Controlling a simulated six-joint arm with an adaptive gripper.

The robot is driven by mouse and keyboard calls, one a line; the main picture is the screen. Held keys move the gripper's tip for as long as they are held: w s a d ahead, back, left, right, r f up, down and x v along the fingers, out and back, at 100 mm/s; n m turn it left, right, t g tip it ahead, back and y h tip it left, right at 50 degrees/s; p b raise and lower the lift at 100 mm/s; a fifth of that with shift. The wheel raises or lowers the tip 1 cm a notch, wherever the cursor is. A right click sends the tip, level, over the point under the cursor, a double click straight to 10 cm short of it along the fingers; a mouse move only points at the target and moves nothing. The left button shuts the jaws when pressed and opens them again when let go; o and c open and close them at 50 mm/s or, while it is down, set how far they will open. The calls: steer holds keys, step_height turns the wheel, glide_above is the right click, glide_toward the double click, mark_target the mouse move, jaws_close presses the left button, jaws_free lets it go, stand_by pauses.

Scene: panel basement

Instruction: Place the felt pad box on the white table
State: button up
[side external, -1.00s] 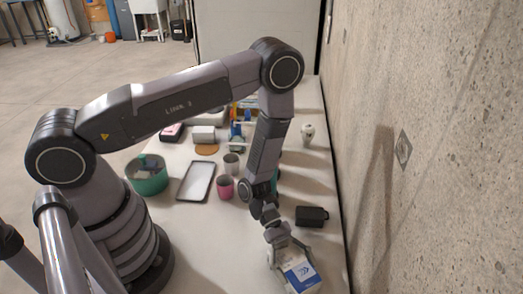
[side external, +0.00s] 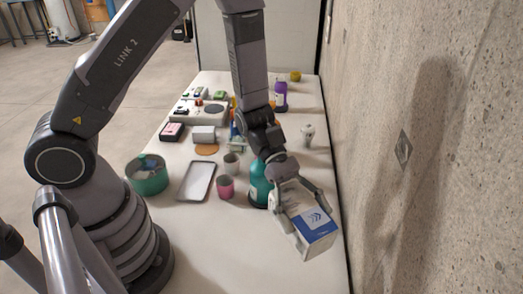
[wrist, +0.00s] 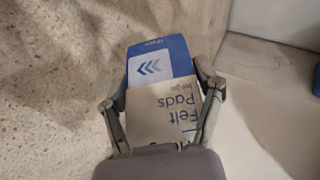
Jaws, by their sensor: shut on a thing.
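The felt pad box (side external: 290,205), white and grey with a blue end, is held above the right side of the white table (side external: 205,240), tilted. My gripper (side external: 312,229) is shut on it, one finger along each side. In the wrist view the felt pad box (wrist: 160,88) shows between both fingers of my gripper (wrist: 162,100), its "Felt Pads" lettering upside down.
A teal bottle (side external: 259,185) stands just left of the box. A pink cup (side external: 225,187), a grey tray (side external: 196,181) and a teal bowl (side external: 148,176) lie further left. A concrete wall (side external: 430,150) borders the table's right side. The front of the table is clear.

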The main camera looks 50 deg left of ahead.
mark_target(306, 213)
step_height(306, 213, up, 4)
steer(key=shift+f, duration=0.1)
steer(key=w+a+f+m+y, duration=0.3)
steer(key=w+a+m+y, duration=0.25)
steer(key=w+a, duration=0.5)
steer(key=w+a+f+m+y, duration=0.2)
steer(key=w+a+m+y, duration=0.35)
steer(key=w+a, duration=0.5)
steer(key=w+a+r+m+t+y, duration=0.1)
steer(key=w+a+r+m+t, duration=0.15)
steer(key=w+a, duration=0.65)
steer(key=w+a+r+m+t, duration=0.25)
steer(key=w+a, duration=0.25)
steer(key=a, duration=0.8)
steer(key=shift+t, duration=0.9)
step_height(306, 213, down, 17)
steer(key=shift+d+f, duration=0.1)
steer(key=shift+f, duration=2.1)
